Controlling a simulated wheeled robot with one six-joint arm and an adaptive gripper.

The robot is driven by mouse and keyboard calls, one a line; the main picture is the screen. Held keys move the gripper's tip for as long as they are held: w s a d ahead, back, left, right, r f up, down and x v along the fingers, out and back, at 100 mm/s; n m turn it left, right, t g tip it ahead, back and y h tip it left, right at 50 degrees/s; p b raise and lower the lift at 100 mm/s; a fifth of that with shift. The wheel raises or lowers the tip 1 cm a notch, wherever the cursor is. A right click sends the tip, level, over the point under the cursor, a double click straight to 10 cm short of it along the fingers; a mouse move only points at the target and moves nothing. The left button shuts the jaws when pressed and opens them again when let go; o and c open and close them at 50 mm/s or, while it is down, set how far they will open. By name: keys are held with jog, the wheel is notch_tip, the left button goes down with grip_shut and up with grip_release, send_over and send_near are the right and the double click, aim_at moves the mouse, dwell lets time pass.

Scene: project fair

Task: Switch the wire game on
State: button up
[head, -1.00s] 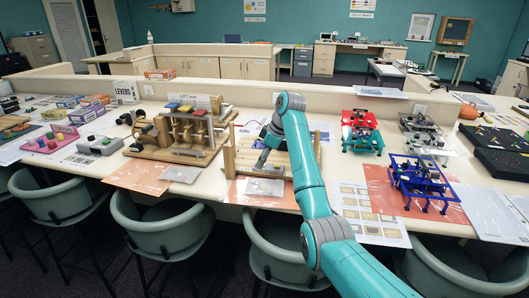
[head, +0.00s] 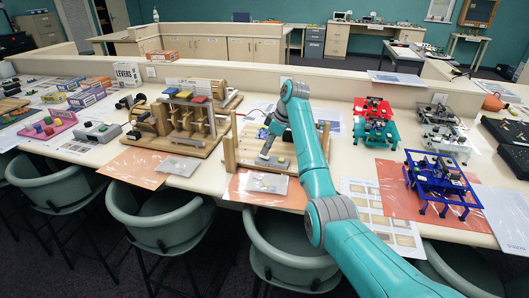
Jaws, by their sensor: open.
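A wooden board with upright posts at its ends (head: 230,152) stands on the long table and seems to be the wire game. My gripper (head: 264,155) points down over the board's left-centre part, small and dark. Its jaws are open, with nothing seen between them. I cannot tell whether the fingertips touch the board. No switch can be made out on the board at this size.
A red and teal stand (head: 374,125) and a blue stand (head: 440,182) are on the right. A grey plate (head: 266,184) lies before the board. Chairs (head: 275,240) line the table's front edge.

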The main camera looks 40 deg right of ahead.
aim_at(261, 155)
jog(key=shift+x, duration=1.6)
grip_shut()
jog(key=shift+w+a+r+g+h, duration=0.1)
jog(key=shift+w+a+g+h, duration=0.2)
jog(key=shift+g+h, duration=0.45)
jog(key=shift+w+g+h, duration=0.15)
jog(key=shift+g+h, duration=0.6)
jog(key=shift+g, duration=0.4)
grip_release()
jog(key=shift+f, duration=0.2)
jog(key=shift+r, duration=0.15)
